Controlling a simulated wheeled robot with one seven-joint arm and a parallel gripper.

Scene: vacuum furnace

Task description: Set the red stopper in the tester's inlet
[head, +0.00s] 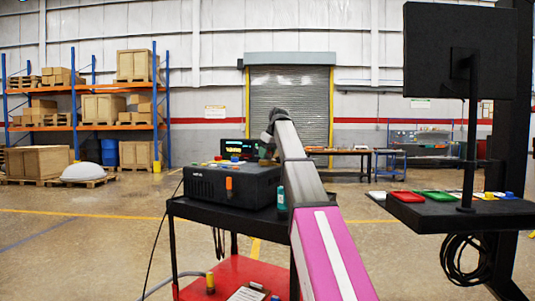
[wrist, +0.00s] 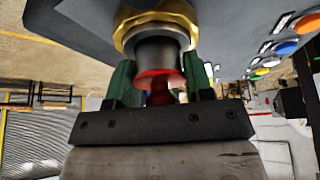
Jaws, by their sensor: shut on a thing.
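The tester (head: 235,185) is a dark box on the black cart, with coloured buttons along its top. In the wrist view its grey body (wrist: 80,25) fills the top, and the inlet is a brass nut (wrist: 155,20) with a steel collar (wrist: 157,52). My gripper (wrist: 160,72) has green fingers, one on each side of the red stopper (wrist: 158,82), and is shut on it. The stopper's red flange lies in line with the collar and looks to meet its end; I cannot tell how deep it sits. In the head view my arm hides the gripper, stopper and inlet.
The black cart (head: 205,208) has a red lower shelf (head: 235,283) with a clipboard. A teal bottle (head: 281,198) stands beside the tester. At right, a black shelf (head: 440,212) holds coloured trays and a monitor (head: 460,50). Open floor lies left of the cart.

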